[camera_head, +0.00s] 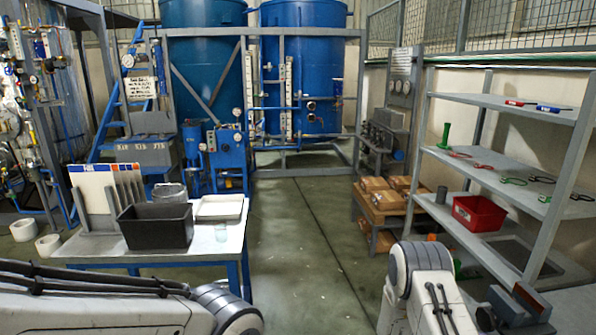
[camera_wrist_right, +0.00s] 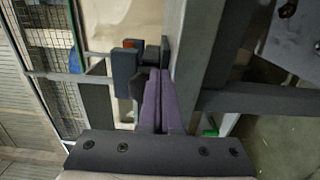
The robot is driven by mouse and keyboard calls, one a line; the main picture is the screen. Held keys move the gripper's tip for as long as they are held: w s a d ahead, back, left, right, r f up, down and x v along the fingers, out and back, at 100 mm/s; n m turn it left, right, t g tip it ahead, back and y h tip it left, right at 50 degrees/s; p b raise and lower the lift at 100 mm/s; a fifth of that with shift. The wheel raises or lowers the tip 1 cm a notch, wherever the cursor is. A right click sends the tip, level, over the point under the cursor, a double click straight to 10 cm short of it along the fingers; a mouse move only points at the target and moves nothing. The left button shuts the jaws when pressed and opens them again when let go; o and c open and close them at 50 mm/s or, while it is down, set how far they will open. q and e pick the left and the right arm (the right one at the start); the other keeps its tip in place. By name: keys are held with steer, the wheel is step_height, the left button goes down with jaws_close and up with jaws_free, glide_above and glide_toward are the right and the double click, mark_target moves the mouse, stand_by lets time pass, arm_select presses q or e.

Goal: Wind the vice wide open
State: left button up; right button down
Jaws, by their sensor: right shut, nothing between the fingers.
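The vice (camera_head: 528,300) is a small dark grey block with a brownish top face, at the lower right of the head view on the grey bench there. In the right wrist view, dark blue-grey blocks (camera_wrist_right: 125,72), one with an orange top, stand just beyond my fingers and appear to be part of the vice. My right gripper (camera_wrist_right: 158,78) is shut and empty, its purple-grey fingers together close beside these blocks. I cannot tell whether they touch. The vice's handle and jaw gap are not clear. My left arm crosses the lower left of the head view; its gripper is out of sight.
A grey shelf rack (camera_head: 495,107) with a red bin (camera_head: 478,213) stands at the right, behind the vice. A table with a black bin (camera_head: 155,227) is at the left. Boxes on a wooden stand (camera_head: 385,203) are further back. The middle floor is clear.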

mark_target(488, 327)
steer(key=shift+w+d, duration=0.1)
steer(key=shift+d, duration=1.1)
steer(key=shift+w+r, duration=0.2)
steer(key=shift+r+p, duration=0.45)
steer(key=shift+p, duration=0.1)
steer(key=shift+s+r+p, duration=0.1)
steer(key=shift+r+p, duration=0.5)
steer(key=shift+p, duration=0.05)
steer(key=shift+r+p, duration=0.4)
steer(key=shift+r, duration=0.05)
steer(key=shift+w+a+r, duration=0.1)
steer(key=shift+w+r, duration=0.05)
steer(key=shift+w, duration=0.05)
steer(key=shift+s+r+p, duration=0.15)
steer(key=shift+s+p, duration=0.15)
steer(key=shift+p, duration=0.15)
steer(key=shift+s+a, duration=0.25)
steer(key=shift+a, duration=1.25)
steer(key=shift+s+a, duration=0.2)
steer(key=shift+a, duration=1.25)
